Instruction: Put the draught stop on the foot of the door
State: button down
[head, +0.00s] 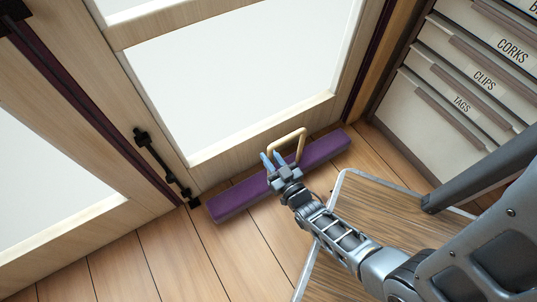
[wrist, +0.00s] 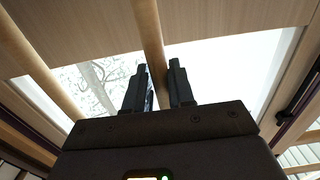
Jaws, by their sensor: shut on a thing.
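The draught stop (head: 239,196) is a long purple bar with a pale wooden loop handle (head: 289,134). In the head view it lies lengthwise along the foot of the pale wooden door (head: 222,143), close to it. I cannot tell whether it touches the door or rests fully on the floor. My gripper (head: 271,159) is above the middle of the bar, shut on one leg of the handle. In the wrist view that leg (wrist: 149,35) runs between the two dark fingers (wrist: 158,90), and a second wooden rod shows at left. The bar is not visible in the wrist view.
A black door handle (head: 158,160) and bolt stand at the door's left edge. A drawer cabinet (head: 404,119) with labelled fronts stands at right. A wood-topped table with a metal rim (head: 345,172) is under my arm. Plank floor (head: 180,255) is clear at lower left.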

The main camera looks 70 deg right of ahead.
jog(key=shift+r, duration=0.15)
jog(key=c, duration=1)
grip_release()
jog(key=shift+f, duration=0.25)
jog(key=shift+o, duration=0.2)
jog(key=shift+r, duration=0.1)
jog(key=shift+s+a, duration=0.2)
jog(key=shift+s, duration=0.05)
jog(key=p+v, duration=0.2)
jog(key=v, duration=0.9)
jog(key=shift+s, duration=0.15)
jog(key=shift+a, duration=0.15)
